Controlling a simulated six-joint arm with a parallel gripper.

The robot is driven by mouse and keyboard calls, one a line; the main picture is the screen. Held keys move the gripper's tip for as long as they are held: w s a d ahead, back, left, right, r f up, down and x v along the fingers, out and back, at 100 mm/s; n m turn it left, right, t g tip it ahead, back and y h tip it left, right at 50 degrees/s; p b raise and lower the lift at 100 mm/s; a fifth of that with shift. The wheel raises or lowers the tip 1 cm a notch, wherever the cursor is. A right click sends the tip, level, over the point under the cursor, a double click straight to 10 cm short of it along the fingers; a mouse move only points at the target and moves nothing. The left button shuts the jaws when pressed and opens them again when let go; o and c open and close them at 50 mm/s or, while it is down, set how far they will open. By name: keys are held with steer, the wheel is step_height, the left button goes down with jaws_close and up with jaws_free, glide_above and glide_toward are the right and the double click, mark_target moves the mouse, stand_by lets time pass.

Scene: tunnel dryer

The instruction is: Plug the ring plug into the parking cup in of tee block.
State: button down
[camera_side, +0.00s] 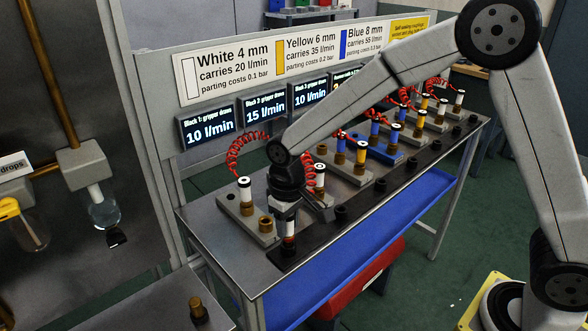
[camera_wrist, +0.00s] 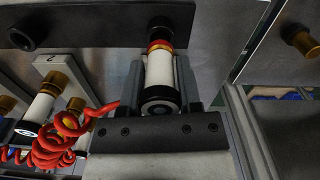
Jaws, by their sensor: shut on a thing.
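The ring plug (camera_wrist: 160,72) is white with a red and gold band at one end and a black end face. My gripper (camera_wrist: 160,95) is shut around its white body in the wrist view. In the side view my gripper (camera_side: 288,218) points down at the near end of the black rail, with the plug's banded end (camera_side: 288,240) below the jaws. The banded end meets a black parking cup (camera_wrist: 161,27) on the black rail (camera_wrist: 95,27). I cannot tell how deep the plug sits in it. The grey tee block (camera_side: 243,222) lies beside the rail.
Another black cup (camera_wrist: 22,36) on the rail is empty. A white plug (camera_side: 245,190) stands on the tee block beside an open brass socket (camera_side: 265,223). A red coiled hose (camera_wrist: 58,140) hangs close to my gripper's left. More blocks with plugs line the bench (camera_side: 220,262).

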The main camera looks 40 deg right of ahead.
steer(key=shift+f, duration=0.8)
steer(key=shift+c, duration=1)
jaws_free()
steer(key=shift+r, duration=0.1)
steer(key=shift+r, duration=3.85)
steer(key=s+d+f+m+t, duration=0.1)
steer(key=s+d+f, duration=0.4)
steer(key=s+d, duration=0.7)
steer(key=shift+s+f+m+t, duration=0.2)
steer(key=shift+s+m+t, duration=0.2)
steer(key=shift+s+t, duration=0.5)
